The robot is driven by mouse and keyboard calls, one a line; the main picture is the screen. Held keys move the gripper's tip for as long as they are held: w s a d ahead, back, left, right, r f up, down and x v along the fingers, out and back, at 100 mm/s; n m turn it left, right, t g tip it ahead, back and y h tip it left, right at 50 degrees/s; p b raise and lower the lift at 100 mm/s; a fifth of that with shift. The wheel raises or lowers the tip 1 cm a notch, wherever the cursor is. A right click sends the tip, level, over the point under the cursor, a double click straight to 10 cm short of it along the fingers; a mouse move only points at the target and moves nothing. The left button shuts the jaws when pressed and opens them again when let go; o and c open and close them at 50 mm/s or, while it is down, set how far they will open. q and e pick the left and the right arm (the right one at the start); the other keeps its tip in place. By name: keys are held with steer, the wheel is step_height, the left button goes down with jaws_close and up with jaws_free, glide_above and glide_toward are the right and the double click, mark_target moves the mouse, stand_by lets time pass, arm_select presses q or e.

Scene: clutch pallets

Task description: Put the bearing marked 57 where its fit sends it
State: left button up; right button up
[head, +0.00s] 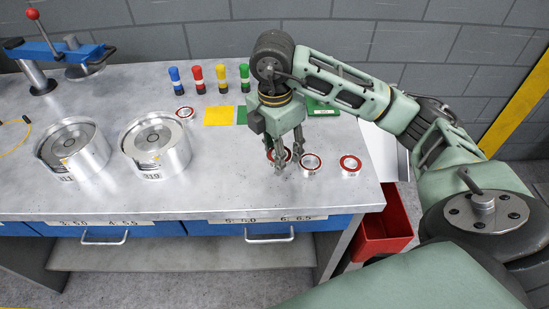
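Several small ring bearings with red faces lie on the grey bench. One bearing (287,155) is under my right gripper (285,158), partly hidden by its fingers. A second bearing (310,163) lies just right of it, and a third bearing (350,165) is farther right. Another bearing (185,112) lies at the back, in front of the coloured posts. I cannot read which one is marked 57. My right gripper points down with its fingers apart around the first bearing; whether they grip it is unclear. My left gripper is out of view.
Two round metal housings, the left one (73,147) and the right one (157,144), stand on the bench (225,180). Blue, red, yellow and green posts stand behind yellow (218,116) and green patches. A blue press (55,51) is back left. A red bin (388,225) stands beyond the right edge.

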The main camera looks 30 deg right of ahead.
steer(key=shift+w+a+f, duration=0.2)
steer(key=shift+w+a, duration=0.05)
steer(key=shift+w, duration=0.05)
steer(key=shift+f, duration=0.25)
step_height(320, 180, down, 3)
steer(key=shift+f+p, duration=0.15)
steer(key=shift+p, duration=0.35)
steer(key=shift+f, duration=0.2)
steer(key=shift+f+b, duration=0.35)
steer(key=shift+s+f, duration=0.25)
steer(key=shift+f, duration=0.05)
steer(key=o, duration=1.1)
steer(key=shift+s, duration=0.1)
steer(key=shift+c, duration=0.2)
steer(key=o, duration=0.4)
steer(key=shift+w+f, duration=0.2)
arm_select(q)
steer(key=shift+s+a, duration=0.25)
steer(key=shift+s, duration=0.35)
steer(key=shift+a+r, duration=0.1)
arm_select(e)
steer(key=shift+r, duration=0.2)
